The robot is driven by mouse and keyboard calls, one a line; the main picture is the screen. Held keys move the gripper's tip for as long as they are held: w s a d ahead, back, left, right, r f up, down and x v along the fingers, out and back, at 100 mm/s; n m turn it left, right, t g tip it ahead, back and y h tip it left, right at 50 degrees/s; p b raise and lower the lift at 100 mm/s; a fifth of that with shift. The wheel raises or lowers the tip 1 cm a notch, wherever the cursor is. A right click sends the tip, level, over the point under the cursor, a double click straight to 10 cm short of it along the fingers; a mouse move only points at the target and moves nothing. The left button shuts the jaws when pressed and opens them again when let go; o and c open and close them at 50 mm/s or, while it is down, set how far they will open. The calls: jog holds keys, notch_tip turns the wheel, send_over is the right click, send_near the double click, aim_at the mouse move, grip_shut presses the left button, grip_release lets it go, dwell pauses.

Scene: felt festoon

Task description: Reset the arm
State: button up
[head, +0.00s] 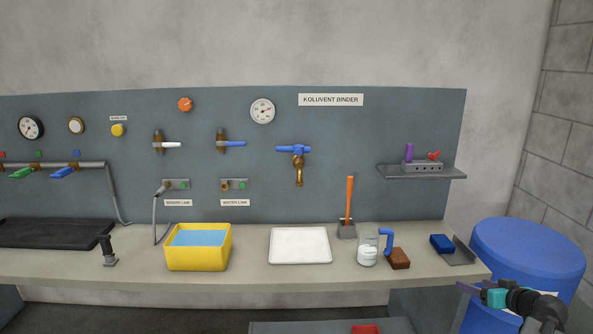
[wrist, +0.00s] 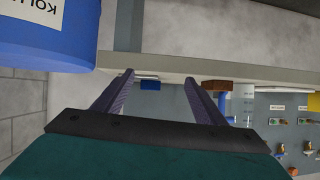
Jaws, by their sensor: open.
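My gripper (wrist: 158,80) is open in the wrist view, its two purple-grey fingers apart with nothing between them. In the head view my arm (head: 525,300) is at the lower right, in front of the blue barrel (head: 530,245) and near the right end of the bench (head: 250,283). The fingers there (head: 466,287) point left and are partly cut off by the angle. The wrist view is turned over, with the bench edge (wrist: 200,67) beyond the fingers.
A blue block (head: 441,243), brown block (head: 400,258), glass jug (head: 367,256), orange-handled tool (head: 348,205), white tray (head: 300,246) and yellow tub (head: 198,262) stand on the bench. A small shelf (head: 421,172) sticks out from the panel.

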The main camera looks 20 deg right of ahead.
jog(key=w+a+f+g+y, duration=0.3)
jog(key=w+a+f, duration=0.2)
jog(key=a+f, duration=0.7)
jog(key=w+a+f+g+y, duration=0.25)
jog(key=w+a+f, duration=0.25)
jog(key=a+f, duration=0.7)
jog(key=s+a+f+n+g+y, duration=0.1)
jog(key=a+f, duration=0.2)
jog(key=a, duration=0.4)
jog(key=s+a+f+g, duration=0.1)
jog(key=a+f+g, duration=0.15)
jog(key=a, duration=0.35)
jog(key=s+a+f+n+g, duration=0.1)
jog(key=s+a+f+g, duration=0.1)
jog(key=s+a+f, duration=0.5)
jog(key=s+a+f+g, duration=0.2)
jog(key=s+a+f, duration=0.15)
jog(key=a, duration=0.55)
jog(key=s+a+f+g+h, duration=0.2)
jog(key=s+a+f, duration=0.1)
jog(key=s, duration=0.4)
jog(key=s+a+f+n+g+h, duration=0.1)
jog(key=s+a+f+g, duration=0.1)
jog(key=s+a+f, duration=0.2)
jog(key=s, duration=0.3)
jog(key=shift+s+n+g+h, duration=0.15)
jog(key=shift+n+g+h, duration=0.15)
jog(key=shift+h, duration=0.05)
